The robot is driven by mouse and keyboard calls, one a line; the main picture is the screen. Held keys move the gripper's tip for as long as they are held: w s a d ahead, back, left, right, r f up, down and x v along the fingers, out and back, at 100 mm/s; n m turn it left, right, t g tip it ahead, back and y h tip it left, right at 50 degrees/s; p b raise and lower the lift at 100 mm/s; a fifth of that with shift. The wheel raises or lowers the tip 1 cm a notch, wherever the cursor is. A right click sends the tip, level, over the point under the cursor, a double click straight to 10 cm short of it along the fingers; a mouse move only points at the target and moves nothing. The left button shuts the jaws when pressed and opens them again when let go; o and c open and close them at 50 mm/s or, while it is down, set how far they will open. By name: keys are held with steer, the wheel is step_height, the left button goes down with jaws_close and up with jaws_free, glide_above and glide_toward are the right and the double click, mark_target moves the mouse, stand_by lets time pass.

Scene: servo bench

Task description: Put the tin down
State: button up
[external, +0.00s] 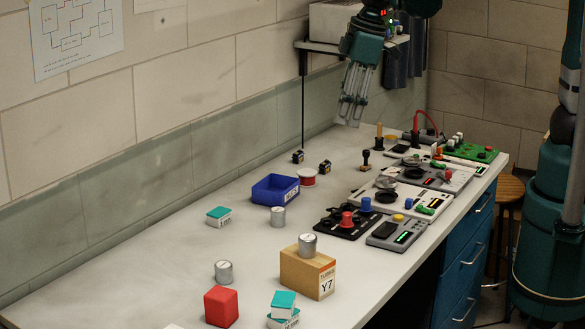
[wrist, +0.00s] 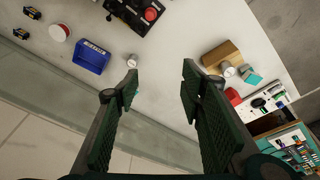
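Three grey tins show in the external view. One tin (external: 308,244) stands on top of a cardboard box (external: 300,272); it also shows in the wrist view (wrist: 228,69). A second tin (external: 278,217) stands on the bench beside the blue bin (external: 264,190), and in the wrist view (wrist: 132,61) too. A third tin (external: 224,271) stands on the bench near the red block. My gripper (external: 350,122) hangs high above the far part of the bench, well away from the tins. In the wrist view its fingers (wrist: 160,82) are wide apart with nothing between them.
A red block (external: 221,307) and stacked teal-and-white boxes (external: 283,310) stand near the cardboard box. Another teal box (external: 218,216) lies left of the blue bin. Several devices and knobs (external: 390,200) crowd the bench's right side. The bench's left middle (external: 150,265) is bare.

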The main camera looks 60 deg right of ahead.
steer(key=s+d+r+m+t, duration=0.1)
steer(key=s+d, duration=0.3)
steer(key=d, duration=0.6)
steer(key=s+d+m+t, duration=0.2)
steer(key=s+d+m, duration=0.2)
steer(key=d, duration=0.6)
steer(key=s+d+r+m+t+h, duration=0.1)
steer(key=s+d, duration=0.3)
steer(key=d, duration=0.7)
steer(key=shift+s+r+m+t, duration=0.2)
steer(key=shift+r+m+t, duration=0.2)
steer(key=shift+m, duration=0.5)
steer(key=shift+f, duration=0.15)
